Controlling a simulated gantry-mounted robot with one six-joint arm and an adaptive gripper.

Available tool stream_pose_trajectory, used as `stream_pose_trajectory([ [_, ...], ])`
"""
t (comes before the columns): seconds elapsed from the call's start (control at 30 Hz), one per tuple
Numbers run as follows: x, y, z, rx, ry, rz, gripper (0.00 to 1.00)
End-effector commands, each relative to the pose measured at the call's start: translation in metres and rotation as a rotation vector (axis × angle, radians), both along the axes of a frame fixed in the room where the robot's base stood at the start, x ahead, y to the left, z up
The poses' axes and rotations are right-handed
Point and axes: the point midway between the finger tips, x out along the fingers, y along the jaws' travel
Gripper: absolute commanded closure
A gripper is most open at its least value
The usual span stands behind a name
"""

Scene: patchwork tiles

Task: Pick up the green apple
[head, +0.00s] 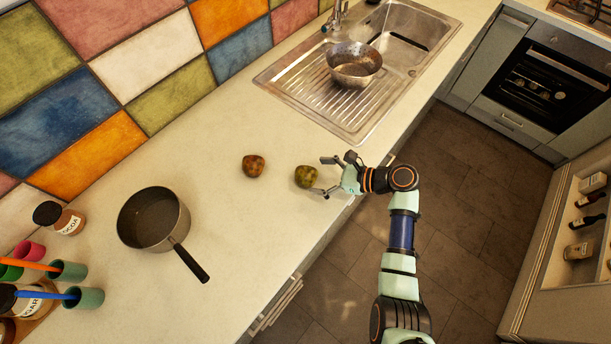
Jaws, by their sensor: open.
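A green apple (306,176), mottled with brown, sits on the pale countertop (225,235) near its front edge. My gripper (325,176) reaches in from the right, low over the counter. Its two fingers are spread apart, one toward the back and one toward the front of the apple. The apple lies at or just beyond the fingertips, and I cannot tell whether they touch it. A second, redder brown apple-like fruit (253,166) sits to the left, apart from the green one.
A saucepan (152,219) stands at the left, its handle pointing to the front edge. A metal bowl (354,64) rests on the sink's drainboard (320,100) behind. Jars and cups (83,298) crowd the far left. The counter between the saucepan and the fruits is clear.

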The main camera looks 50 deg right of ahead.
Motion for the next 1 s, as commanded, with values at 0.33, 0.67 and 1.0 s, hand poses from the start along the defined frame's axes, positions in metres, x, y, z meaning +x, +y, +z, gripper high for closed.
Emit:
stream_pose_trajectory([
  [0.33,0.035,0.018,-0.017,0.000,0.000,0.001,0.07],
  [0.67,0.034,0.018,-0.016,0.000,0.000,0.001,0.39],
  [1.0,0.034,0.017,-0.016,-0.001,-0.001,0.002,0.76],
])
